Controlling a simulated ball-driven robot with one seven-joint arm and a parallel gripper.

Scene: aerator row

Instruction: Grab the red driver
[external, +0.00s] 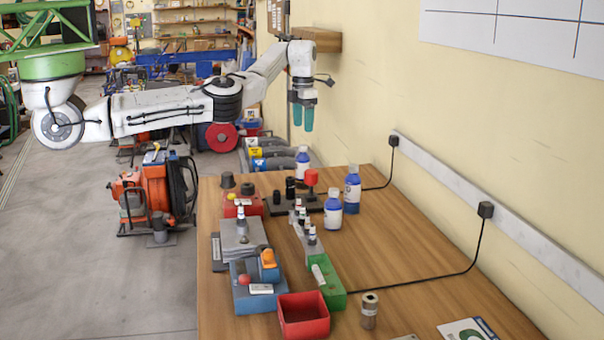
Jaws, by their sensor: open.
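I cannot clearly pick out a red driver. Black cylinders stand on the same plate, just left of the red head. My gripper (302,124) has teal fingers pointing down. It is open and empty, high up near the wall, and appears above and beyond the far end of the table, well apart from the red head.
Blue bottles (333,211) stand right of the plate. A red box (243,202), a grey-and-blue fixture (254,285), a green block (328,282), an open red bin (303,315) and a metal cylinder (369,310) are nearer. A black cable (430,278) crosses the right side, otherwise mostly clear.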

